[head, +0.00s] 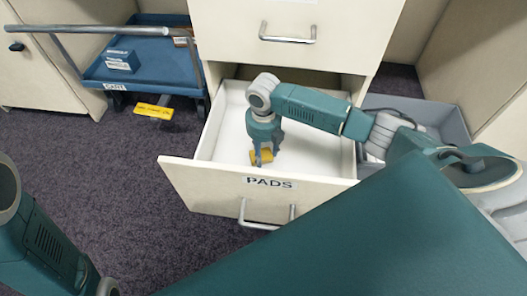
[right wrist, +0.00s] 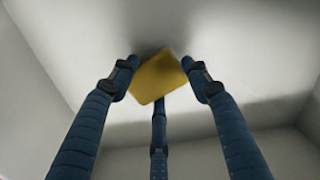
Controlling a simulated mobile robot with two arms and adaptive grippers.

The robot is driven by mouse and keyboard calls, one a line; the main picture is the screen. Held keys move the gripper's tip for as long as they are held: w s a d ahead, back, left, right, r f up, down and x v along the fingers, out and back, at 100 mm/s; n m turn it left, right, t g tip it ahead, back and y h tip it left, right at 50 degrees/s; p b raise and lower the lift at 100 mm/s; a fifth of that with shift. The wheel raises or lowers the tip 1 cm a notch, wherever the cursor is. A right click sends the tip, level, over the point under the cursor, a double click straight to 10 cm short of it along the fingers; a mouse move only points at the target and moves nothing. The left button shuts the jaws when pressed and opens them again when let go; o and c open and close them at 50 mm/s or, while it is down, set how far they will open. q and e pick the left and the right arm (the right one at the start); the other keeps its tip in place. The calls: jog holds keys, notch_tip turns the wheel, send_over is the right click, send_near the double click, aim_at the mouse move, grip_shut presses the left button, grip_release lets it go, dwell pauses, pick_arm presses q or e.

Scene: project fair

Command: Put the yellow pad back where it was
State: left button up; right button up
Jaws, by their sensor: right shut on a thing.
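The yellow pad (head: 257,157) is inside the open drawer (head: 215,150) whose front label reads "PADS". My right gripper (head: 263,150) reaches down into this drawer and is shut on the pad. In the right wrist view the pad (right wrist: 158,76) sits between the blue fingertips (right wrist: 165,80), close to the white drawer floor. I cannot tell whether the pad touches the floor. My left arm shows at the lower left of the head view, but its gripper is out of the picture.
A blue cart (head: 155,62) labelled "CART" stands at the back left with a blue box (head: 122,60) on it. A closed drawer (head: 290,12) is above the open one. A grey bin (head: 425,112) stands to the right.

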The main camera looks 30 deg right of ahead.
jog(key=shift+f, duration=0.6)
jog(key=o, duration=1)
